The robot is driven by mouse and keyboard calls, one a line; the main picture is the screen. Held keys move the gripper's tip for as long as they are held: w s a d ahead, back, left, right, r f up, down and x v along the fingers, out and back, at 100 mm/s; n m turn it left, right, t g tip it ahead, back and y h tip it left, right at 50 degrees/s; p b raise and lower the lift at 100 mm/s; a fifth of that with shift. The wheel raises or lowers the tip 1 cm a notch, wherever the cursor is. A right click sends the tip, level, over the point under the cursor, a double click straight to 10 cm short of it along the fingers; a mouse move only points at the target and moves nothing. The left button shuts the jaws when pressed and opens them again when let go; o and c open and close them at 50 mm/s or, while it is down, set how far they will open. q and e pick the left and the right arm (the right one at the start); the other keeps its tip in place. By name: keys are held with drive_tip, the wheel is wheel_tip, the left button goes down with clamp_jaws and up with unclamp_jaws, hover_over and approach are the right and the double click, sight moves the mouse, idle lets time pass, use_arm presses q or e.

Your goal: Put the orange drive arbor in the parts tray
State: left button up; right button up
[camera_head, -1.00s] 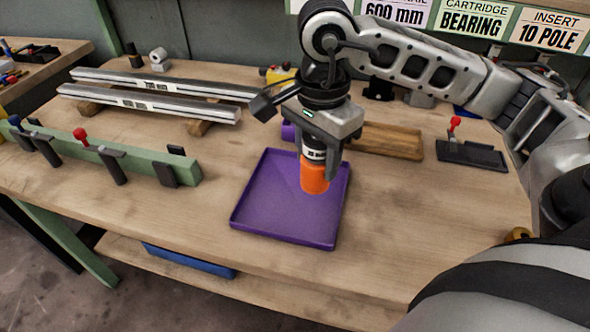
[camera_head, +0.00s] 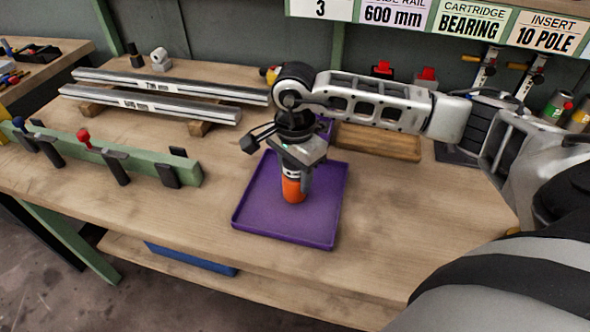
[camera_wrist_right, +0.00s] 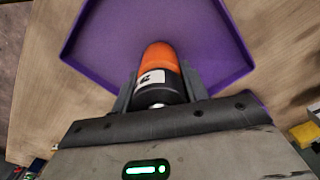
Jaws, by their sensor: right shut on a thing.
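The orange drive arbor (camera_head: 293,190) has an orange lower end and a dark upper part with a white label. It also shows in the right wrist view (camera_wrist_right: 157,56), between the fingers. My right gripper (camera_head: 296,178) is shut on the arbor and holds it upright over the middle of the purple parts tray (camera_head: 262,222). The arbor's lower end is inside the tray's outline and low; I cannot tell whether it touches the floor of the tray. The tray's rim also shows in the right wrist view (camera_wrist_right: 76,32). My left gripper is not in view.
A wooden block (camera_head: 380,142) lies behind the tray to the right. Two metal rails (camera_head: 150,105) lie at the back left. A green rack with clamps (camera_head: 100,152) stands at the left. The bench is clear in front and right of the tray.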

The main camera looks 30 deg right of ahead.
drive_tip(key=shift+f, duration=0.1)
drive_tip(key=o, duration=1.3)
drive_tip(key=shift+c, duration=0.2)
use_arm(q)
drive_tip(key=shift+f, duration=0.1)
use_arm(e)
drive_tip(key=shift+r, duration=0.55)
wheel_tip(320, 180, up, 10)
drive_tip(key=shift+f+b, duration=0.15)
drive_tip(key=shift+b, duration=0.35)
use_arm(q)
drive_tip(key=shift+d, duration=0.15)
use_arm(e)
drive_tip(key=shift+r, duration=0.75)
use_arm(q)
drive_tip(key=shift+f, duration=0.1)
